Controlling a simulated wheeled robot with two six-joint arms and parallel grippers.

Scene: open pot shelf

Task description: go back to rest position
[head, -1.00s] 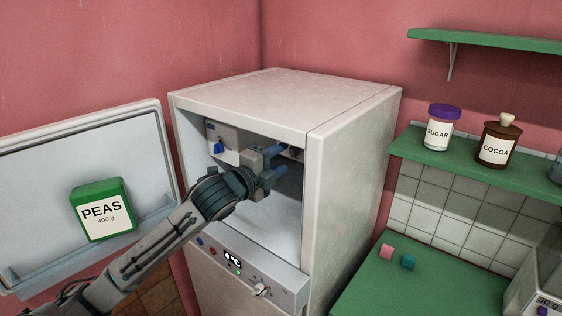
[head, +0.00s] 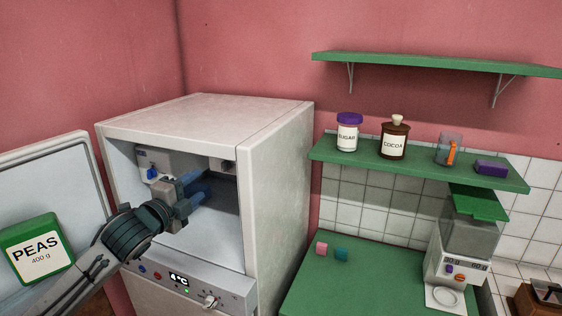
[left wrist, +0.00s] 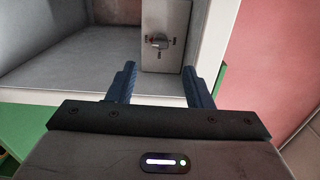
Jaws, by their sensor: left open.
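My left gripper (head: 195,191) is open and empty at the mouth of the white fridge (head: 275,180), with its blue fingers inside the open compartment. In the left wrist view its two fingers (left wrist: 161,85) stand apart with nothing between them. Beyond them, a grey box with a small dark knob (left wrist: 157,42) sits on the compartment's inner wall. My right gripper is not in view.
The fridge door (head: 60,180) stands open at the left, with a green PEAS box (head: 36,250) on its inside. Above, a shelf (head: 420,168) carries jars.

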